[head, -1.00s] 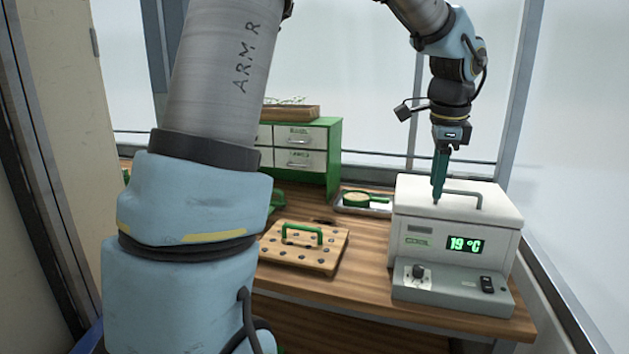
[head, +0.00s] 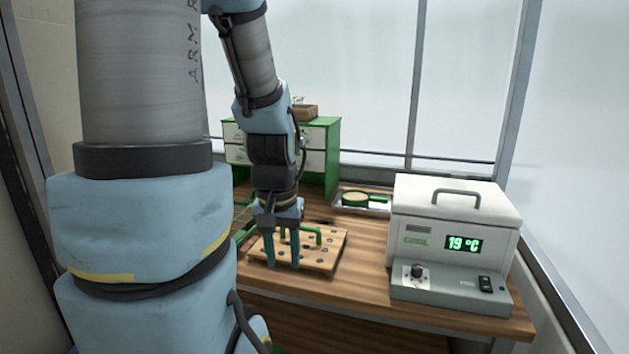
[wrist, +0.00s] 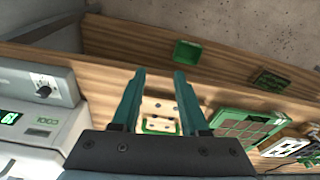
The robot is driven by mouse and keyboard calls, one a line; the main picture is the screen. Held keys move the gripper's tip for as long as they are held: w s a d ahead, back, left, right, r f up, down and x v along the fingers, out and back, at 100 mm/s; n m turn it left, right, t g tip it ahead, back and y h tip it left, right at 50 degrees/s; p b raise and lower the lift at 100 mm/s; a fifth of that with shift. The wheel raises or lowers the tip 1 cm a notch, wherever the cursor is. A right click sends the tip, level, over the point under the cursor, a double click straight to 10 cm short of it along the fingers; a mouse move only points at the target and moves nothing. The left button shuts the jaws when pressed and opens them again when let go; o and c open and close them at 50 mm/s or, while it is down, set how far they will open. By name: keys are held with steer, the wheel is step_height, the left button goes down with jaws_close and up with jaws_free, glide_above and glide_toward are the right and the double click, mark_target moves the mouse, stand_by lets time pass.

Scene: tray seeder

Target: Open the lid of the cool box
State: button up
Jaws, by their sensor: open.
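The cool box (head: 417,223) is a white box on a grey base at the right of the bench, with a green display reading 19 °C. Its white lid (head: 415,198) is down, with a grey bar handle (head: 457,195) on top. In the wrist view part of the cool box (wrist: 35,120) shows at the left. My gripper (head: 283,266) is open and empty, fingers pointing down over the wooden dibber board, well left of the cool box. In the wrist view its two teal fingers (wrist: 166,82) are spread apart.
The wooden board (head: 322,255) with holes and a green handle (head: 306,234) lies below my gripper. A green drawer cabinet (head: 331,150) stands behind. A green gridded tray (wrist: 245,128) shows in the wrist view.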

steer(key=shift+s+a+f+n, duration=0.2)
steer(key=shift+s+a+n, duration=0.2)
steer(key=shift+a, duration=0.05)
steer(key=shift+c, duration=2.3)
steer(key=w+d+m+b, duration=0.1)
steer(key=w+d+m, duration=0.1)
steer(key=d+m, duration=0.1)
steer(key=w+d+m+t+b, duration=0.1)
steer(key=w+d+m+b, duration=0.1)
steer(key=w+d+m, duration=0.1)
steer(key=w+d+r+m+b, duration=0.1)
steer(key=w+d+m+b, duration=0.1)
steer(key=m, duration=0.3)
steer(key=shift+w+d, duration=0.25)
steer(key=shift+d, duration=0.35)
jaws_close()
steer(key=m+t+h+b, duration=0.2)
steer(key=m+t+b, duration=0.55)
steer(key=m, duration=1.95)
glide_toward(457, 205)
steer(key=w+f, duration=0.1)
steer(key=w+f+g+b, duration=0.1)
steer(key=w, duration=0.1)
steer(key=w+d+g, duration=0.1)
steer(key=w, duration=0.1)
steer(key=shift+w+f+g+b, duration=0.1)
steer(key=shift+f+g+b, duration=0.15)
steer(key=shift+f+b, duration=0.15)
